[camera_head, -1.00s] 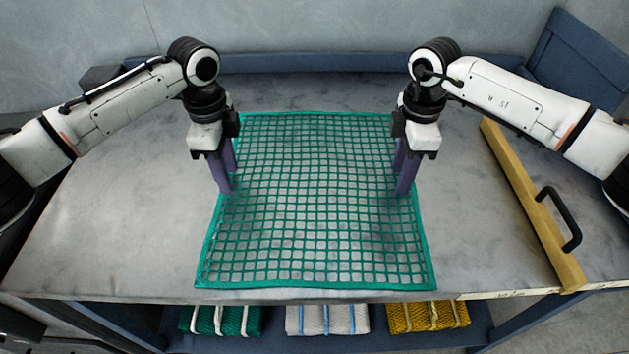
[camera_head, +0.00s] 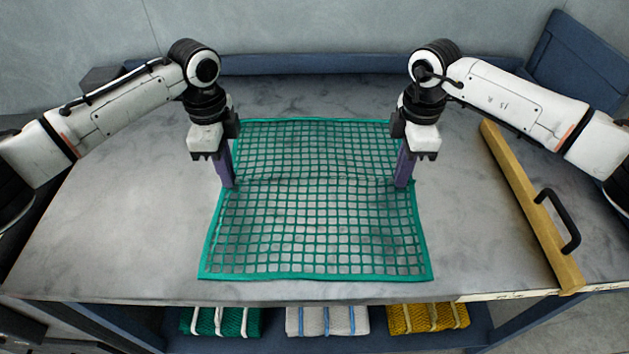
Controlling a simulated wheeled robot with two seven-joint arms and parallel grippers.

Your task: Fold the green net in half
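My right gripper (camera_head: 402,184) is the same at the right edge. Both appear shut on the net's border, and the fingers hide the pinched bits. The near half lies flat towards the table's front edge.
A wooden bar with a black handle (camera_head: 534,205) lies on the right of the table (camera_head: 110,215). Folded green (camera_head: 240,321), white (camera_head: 328,320) and yellow (camera_head: 428,317) nets sit on the shelf below. The table left of the net is clear.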

